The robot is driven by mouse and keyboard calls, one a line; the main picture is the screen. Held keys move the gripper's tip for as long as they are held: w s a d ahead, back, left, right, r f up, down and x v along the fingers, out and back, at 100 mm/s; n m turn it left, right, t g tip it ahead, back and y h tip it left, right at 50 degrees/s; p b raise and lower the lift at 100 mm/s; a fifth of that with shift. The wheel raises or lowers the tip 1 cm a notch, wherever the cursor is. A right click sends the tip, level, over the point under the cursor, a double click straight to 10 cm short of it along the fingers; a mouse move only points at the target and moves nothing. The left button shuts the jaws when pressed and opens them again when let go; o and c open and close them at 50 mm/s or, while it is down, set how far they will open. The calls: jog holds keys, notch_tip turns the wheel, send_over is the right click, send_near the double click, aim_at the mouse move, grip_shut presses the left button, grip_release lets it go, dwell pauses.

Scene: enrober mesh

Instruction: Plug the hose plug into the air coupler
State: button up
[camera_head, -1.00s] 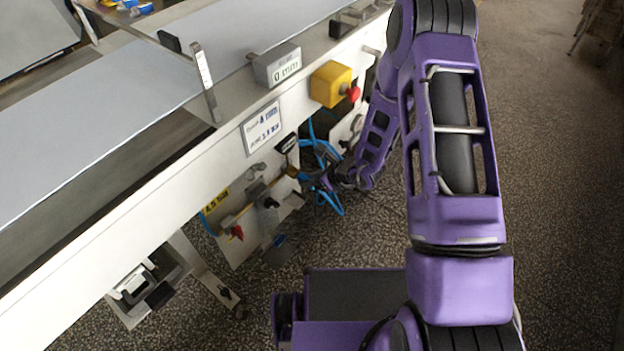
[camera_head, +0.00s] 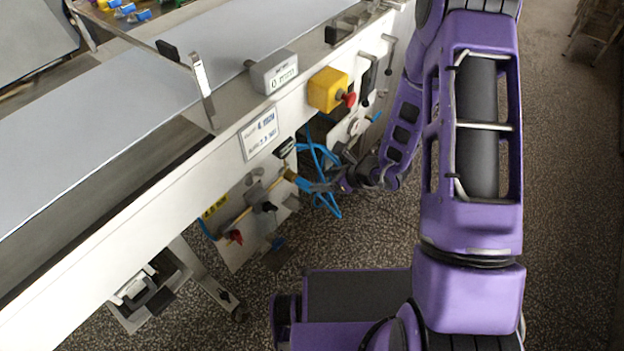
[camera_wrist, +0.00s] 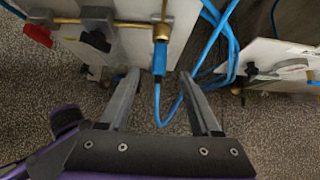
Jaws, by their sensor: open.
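The blue hose plug (camera_wrist: 160,58) hangs upright under the brass air coupler (camera_wrist: 161,32) in the wrist view. Its top end meets the coupler, in line with it; how deep it sits I cannot tell. A blue hose (camera_wrist: 158,105) runs down from the plug and loops right. My gripper (camera_wrist: 158,78) is open, with one finger left and one right of the hose, both apart from it. In the head view the plug (camera_head: 291,175) shows at the panel's right side, and my gripper (camera_head: 312,186) is just right of it and lower.
A brass pipe with a red-handled valve (camera_wrist: 38,35) and a black knob (camera_wrist: 97,18) lies left of the coupler. More blue hose coils (camera_wrist: 228,45) hang at the right, near a second white panel (camera_wrist: 280,58).

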jog(key=p+v, duration=0.1)
jog(key=v, duration=0.8)
jog(key=shift+d+r, duration=0.1)
